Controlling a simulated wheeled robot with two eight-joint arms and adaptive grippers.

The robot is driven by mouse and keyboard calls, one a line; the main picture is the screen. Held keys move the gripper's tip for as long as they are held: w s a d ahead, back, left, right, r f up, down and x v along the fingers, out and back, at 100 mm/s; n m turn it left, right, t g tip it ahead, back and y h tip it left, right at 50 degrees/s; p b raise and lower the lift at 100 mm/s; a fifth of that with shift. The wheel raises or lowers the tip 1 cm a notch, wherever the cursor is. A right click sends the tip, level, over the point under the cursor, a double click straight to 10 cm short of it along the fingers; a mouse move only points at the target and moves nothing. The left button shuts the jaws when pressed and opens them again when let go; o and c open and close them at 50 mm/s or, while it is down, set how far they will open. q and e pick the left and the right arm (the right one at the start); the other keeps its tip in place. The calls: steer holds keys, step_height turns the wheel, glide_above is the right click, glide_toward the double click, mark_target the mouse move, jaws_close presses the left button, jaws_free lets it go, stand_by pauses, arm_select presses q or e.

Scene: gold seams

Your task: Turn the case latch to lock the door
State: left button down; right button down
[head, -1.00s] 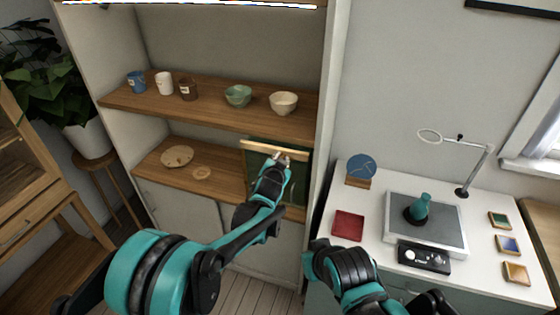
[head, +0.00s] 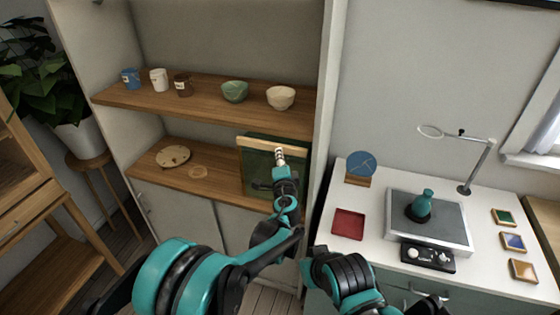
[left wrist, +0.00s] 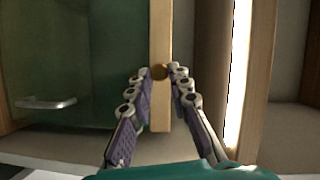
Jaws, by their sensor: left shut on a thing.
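The case (head: 262,172) stands on the lower shelf at its right end, with a pale wooden frame and a dark green glassy front. My left gripper (head: 280,152) is at the upper part of its front. A metal handle (left wrist: 46,103) shows on the green panel. My right gripper is not in view.
The upper shelf (head: 208,97) holds mugs and bowls. The cabinet's right side wall (head: 327,90) stands close beside the case. A white desk (head: 375,250) with a lamp and vase is at right.

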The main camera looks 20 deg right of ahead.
arm_select(q)
steer(key=shift+f+m+t+b, duration=0.15)
steer(key=shift+m+t+b, duration=0.3)
steer(key=shift+m, duration=0.55)
steer(key=c, duration=1.4)
jaws_free()
steer(key=v, duration=0.7)
steer(key=shift+s, duration=0.2)
steer(key=shift+a, duration=0.1)
